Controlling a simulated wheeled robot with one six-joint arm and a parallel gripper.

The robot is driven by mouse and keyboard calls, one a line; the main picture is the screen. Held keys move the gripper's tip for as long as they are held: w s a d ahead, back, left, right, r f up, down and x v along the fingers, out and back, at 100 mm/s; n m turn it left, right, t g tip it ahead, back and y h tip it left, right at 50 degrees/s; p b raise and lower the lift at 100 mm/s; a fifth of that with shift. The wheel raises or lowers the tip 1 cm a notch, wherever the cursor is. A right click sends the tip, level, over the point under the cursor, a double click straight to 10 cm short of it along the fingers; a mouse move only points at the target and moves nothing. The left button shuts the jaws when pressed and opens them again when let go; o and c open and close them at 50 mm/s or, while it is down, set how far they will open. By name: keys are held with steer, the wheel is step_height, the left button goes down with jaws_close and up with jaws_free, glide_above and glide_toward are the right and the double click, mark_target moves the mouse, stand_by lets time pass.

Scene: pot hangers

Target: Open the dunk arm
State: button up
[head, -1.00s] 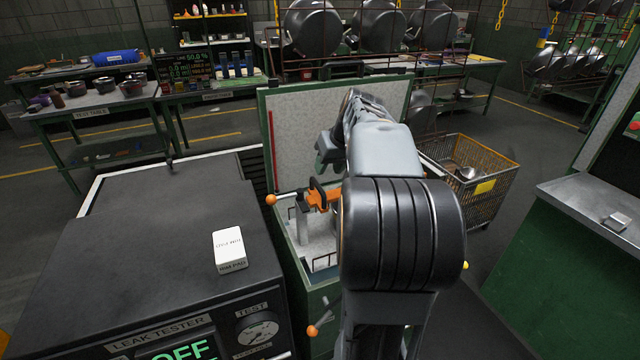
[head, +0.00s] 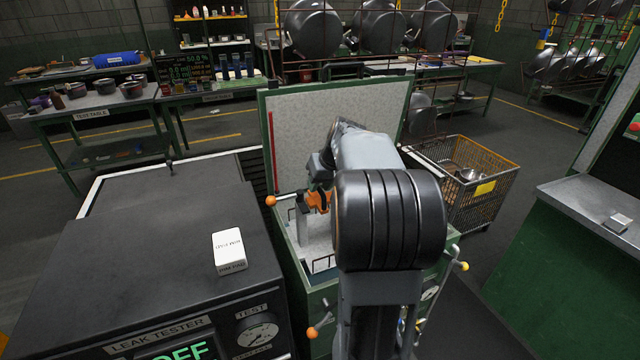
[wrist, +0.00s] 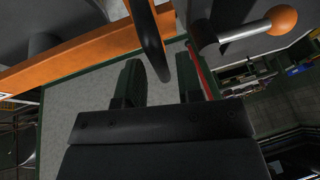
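The dunk arm is an orange bar (head: 319,200) over the open green tank (head: 290,240) in the head view, partly covered by my arm. In the wrist view, the orange bar (wrist: 85,50) crosses the upper left, with a black handle (wrist: 151,42) reaching down from it. My gripper (wrist: 158,72) is open, and the handle's lower end shows between its fingertips. I cannot tell whether they touch it. In the head view my gripper (head: 318,168) is just above the orange part, mostly hidden by my forearm.
Orange-knobbed levers stand at the tank's left side, upper (head: 271,201) and lower (head: 312,332). The tank's raised lid (head: 290,130) stands behind. The leak tester (head: 130,250), with a white rim pad box (head: 229,251), is at left. A wire cart (head: 480,185) stands right.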

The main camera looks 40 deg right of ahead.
jaws_close()
